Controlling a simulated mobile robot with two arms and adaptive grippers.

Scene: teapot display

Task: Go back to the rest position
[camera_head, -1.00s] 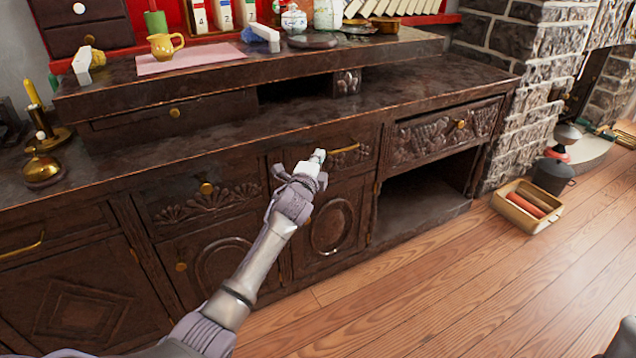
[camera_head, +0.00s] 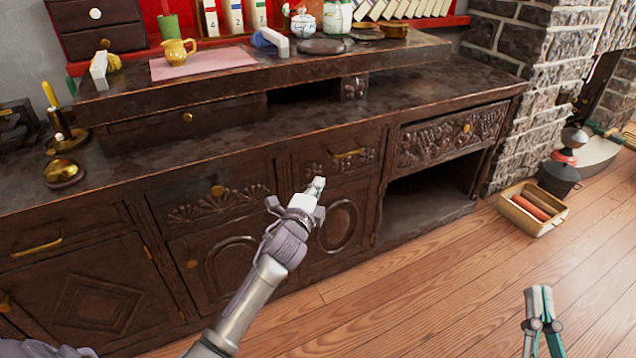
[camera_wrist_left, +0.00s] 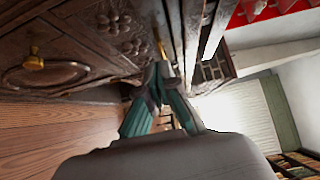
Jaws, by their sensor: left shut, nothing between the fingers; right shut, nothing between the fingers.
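My left gripper (camera_head: 316,186) is shut and empty in front of the dark carved cabinet (camera_head: 300,270). In the head view it shows below a small drawer's brass handle (camera_head: 349,154), with a gap between them in the picture. In the left wrist view the teal fingers (camera_wrist_left: 160,75) are together, with nothing between them, and point towards the cabinet front. My right gripper (camera_head: 539,290) is shut and empty over the wooden floor at the lower right of the head view.
The cabinet top holds a yellow jug (camera_head: 177,51) on a pink cloth, a brass candle holder (camera_head: 63,170) and jars. An open compartment (camera_head: 430,195) is at the cabinet's right. A wooden box (camera_head: 533,209) stands on the floor by the stone wall. The floor in front is clear.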

